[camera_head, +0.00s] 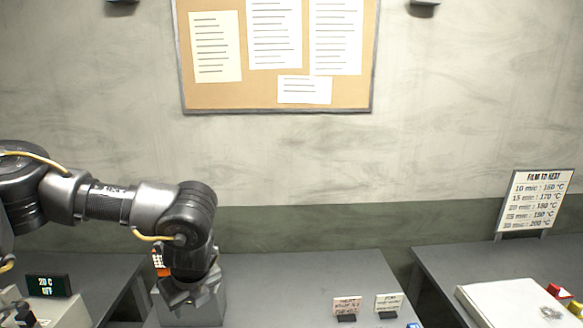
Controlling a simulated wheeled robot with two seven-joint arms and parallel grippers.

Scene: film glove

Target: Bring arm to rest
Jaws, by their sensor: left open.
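My left arm reaches in from the left and bends down at its wrist. My left gripper (190,296) points downward over the middle grey table (290,275), in front of a grey block (205,312). Its jaws are open, and I see nothing held between them. Whether it touches the block I cannot tell. My right arm and gripper are not in view.
Two small signs (347,305) stand on the middle table. A display reading "20 C OFF" (48,286) stands at left. The right table holds a white slab (510,305) and a "FILM TO HEAT" sign (537,200). A corkboard (277,95) hangs behind.

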